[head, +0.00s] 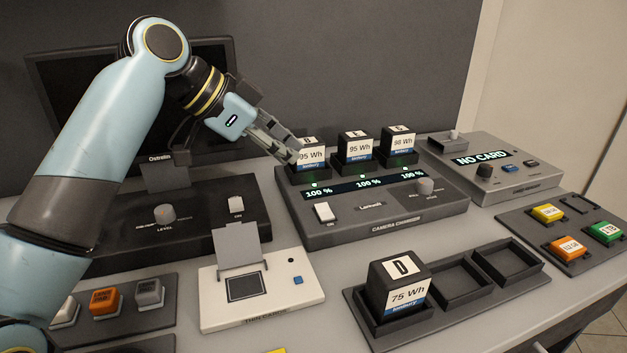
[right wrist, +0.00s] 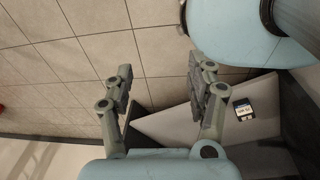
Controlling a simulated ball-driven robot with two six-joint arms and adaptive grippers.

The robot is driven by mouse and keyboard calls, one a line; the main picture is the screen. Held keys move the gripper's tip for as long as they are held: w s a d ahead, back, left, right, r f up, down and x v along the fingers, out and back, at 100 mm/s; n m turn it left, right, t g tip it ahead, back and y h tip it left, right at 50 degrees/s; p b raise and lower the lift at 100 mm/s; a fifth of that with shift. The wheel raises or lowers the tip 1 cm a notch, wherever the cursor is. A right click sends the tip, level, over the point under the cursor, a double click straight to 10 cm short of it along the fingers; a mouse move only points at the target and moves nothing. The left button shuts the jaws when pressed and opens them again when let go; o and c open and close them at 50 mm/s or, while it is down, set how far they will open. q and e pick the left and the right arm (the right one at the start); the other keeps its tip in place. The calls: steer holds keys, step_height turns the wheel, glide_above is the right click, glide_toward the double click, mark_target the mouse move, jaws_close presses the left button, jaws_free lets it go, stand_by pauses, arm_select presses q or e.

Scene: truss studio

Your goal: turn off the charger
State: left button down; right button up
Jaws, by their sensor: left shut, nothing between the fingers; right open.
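The camera charger (head: 372,220) is a dark grey box in the middle of the head view. Three batteries stand in its slots, and its display (head: 366,184) reads 100 % three times. My left gripper (head: 292,153) is shut and empty, at the leftmost battery (head: 311,157), above and behind the switch. Whether it touches the battery I cannot tell. My right gripper (right wrist: 160,78) is open and empty in the right wrist view, with tiled floor behind it.
A dark box with a knob and another white switch (head: 236,205) stands left of the charger. A white card device (head: 262,287) and a tray (head: 448,293) holding battery D (head: 398,286) are in front. A NO CARD unit (head: 497,172) is at right.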

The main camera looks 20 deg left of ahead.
arm_select(q)
glide_above(323, 210)
steer(key=f, duration=0.6)
steer(key=shift+s+f, duration=0.15)
steer(key=shift+s, duration=0.15)
steer(key=f, duration=0.3)
steer(key=shift+w+f, duration=0.25)
steer(key=shift+f, duration=0.45)
arm_select(e)
steer(key=shift+s+r, duration=0.1)
steer(key=shift+r, duration=0.05)
arm_select(q)
steer(key=shift+f, duration=0.1)
arm_select(e)
steer(key=shift+d, duration=0.15)
